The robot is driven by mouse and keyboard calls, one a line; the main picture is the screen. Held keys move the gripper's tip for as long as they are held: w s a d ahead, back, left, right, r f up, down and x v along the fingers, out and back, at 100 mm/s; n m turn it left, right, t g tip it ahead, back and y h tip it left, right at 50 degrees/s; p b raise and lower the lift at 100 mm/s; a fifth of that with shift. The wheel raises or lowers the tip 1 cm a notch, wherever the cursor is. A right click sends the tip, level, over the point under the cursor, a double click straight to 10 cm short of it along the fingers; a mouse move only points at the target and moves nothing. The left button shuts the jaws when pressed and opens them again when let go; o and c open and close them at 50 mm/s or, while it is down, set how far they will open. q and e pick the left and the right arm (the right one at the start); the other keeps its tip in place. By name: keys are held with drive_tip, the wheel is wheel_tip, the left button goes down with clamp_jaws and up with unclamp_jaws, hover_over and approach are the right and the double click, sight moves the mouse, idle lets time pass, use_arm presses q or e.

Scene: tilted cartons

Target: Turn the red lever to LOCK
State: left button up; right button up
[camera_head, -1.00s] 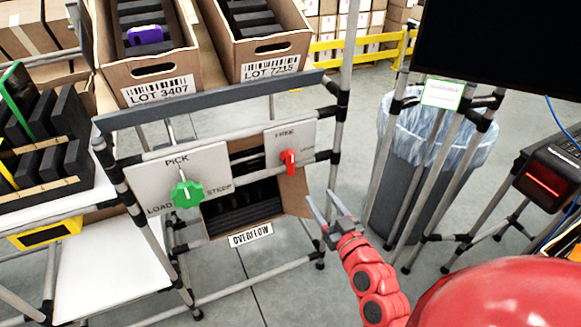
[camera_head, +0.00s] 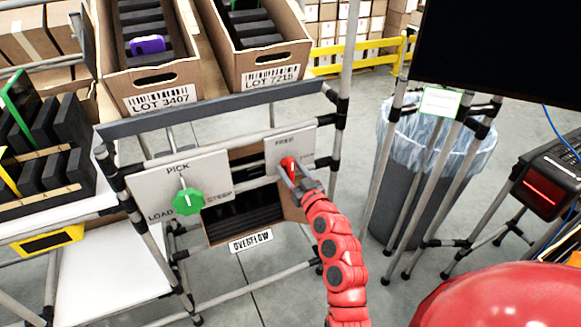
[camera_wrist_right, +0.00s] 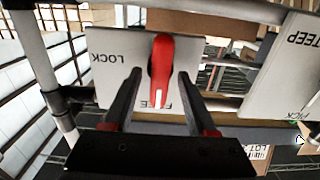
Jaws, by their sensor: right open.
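The red lever (camera_head: 287,162) is on a white plate (camera_head: 273,150) at the upper right of the rack front. In the right wrist view the plate appears upside down, with LOCK at left and FREE at the bottom. There the lever (camera_wrist_right: 161,58) has its white-marked end towards FREE. My right gripper (camera_wrist_right: 159,76) is open, with one finger on each side of the lever's marked end; I cannot tell whether either touches. In the head view my right gripper (camera_head: 290,173) partly covers the lever and the plate's lettering. My left gripper is not in view.
A green knob (camera_head: 188,201) on a PICK/LOAD/STEEP plate (camera_head: 155,190) is left of the lever. An open carton (camera_head: 292,207) above the OVERFLOW label sits behind and below. A grey bin (camera_head: 405,180) is at right.

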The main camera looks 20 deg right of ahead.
drive_tip(key=shift+w, duration=0.45)
clamp_jaws()
